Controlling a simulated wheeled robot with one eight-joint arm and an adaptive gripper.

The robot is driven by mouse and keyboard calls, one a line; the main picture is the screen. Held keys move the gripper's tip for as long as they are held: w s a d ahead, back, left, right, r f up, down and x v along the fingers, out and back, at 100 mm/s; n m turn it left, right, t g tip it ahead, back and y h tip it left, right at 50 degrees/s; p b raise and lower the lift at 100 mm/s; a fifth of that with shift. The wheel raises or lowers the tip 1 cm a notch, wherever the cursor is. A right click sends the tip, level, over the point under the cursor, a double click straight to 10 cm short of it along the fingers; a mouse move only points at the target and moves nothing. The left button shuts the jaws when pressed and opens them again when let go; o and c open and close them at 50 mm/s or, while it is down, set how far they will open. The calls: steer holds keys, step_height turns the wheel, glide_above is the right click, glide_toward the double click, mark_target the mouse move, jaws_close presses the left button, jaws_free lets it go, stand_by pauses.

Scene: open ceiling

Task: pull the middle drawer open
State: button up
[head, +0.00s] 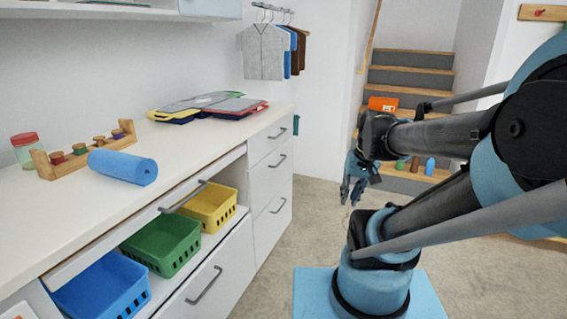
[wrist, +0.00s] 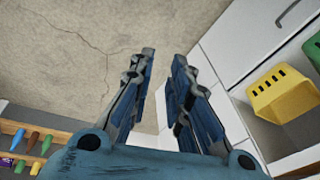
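A narrow white drawer column stands at the far end of the counter in the head view, with three stacked drawers. The middle drawer (head: 270,175) looks shut, its dark bar handle (head: 277,161) near its top edge. My gripper (head: 348,192) hangs to the right of the column, apart from it, over the floor, fingers pointing down. In the wrist view my gripper (wrist: 163,55) has its two blue fingers spread with nothing between them. White cabinet fronts lie to the right there; I cannot tell which drawer they belong to.
Blue (head: 103,287), green (head: 162,246) and yellow (head: 208,207) bins sit in the open section nearer me, above a wide drawer (head: 210,283). The counter (head: 190,140) holds a blue roll (head: 123,167) and folders (head: 208,106). Stairs (head: 408,78) rise behind my arm. Floor beside the drawers is clear.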

steer(key=w+a+r+m+y, duration=0.1)
steer(key=w+a+y, duration=0.25)
steer(key=w, duration=0.95)
steer(key=w+a+r+m+y, duration=0.1)
steer(key=w+a+r+y, duration=0.3)
steer(key=w, duration=0.9)
steer(key=m+t+y, duration=0.2)
steer(key=t+y, duration=0.1)
steer(key=y, duration=0.3)
glide_toward(284, 159)
steer(key=shift+h, duration=0.25)
steer(key=x, duration=1)
steer(key=shift+w+a+f, duration=0.1)
steer(key=shift+w+a, duration=0.1)
steer(key=shift+w, duration=0.1)
steer(key=shift+c, duration=0.2)
jaws_close()
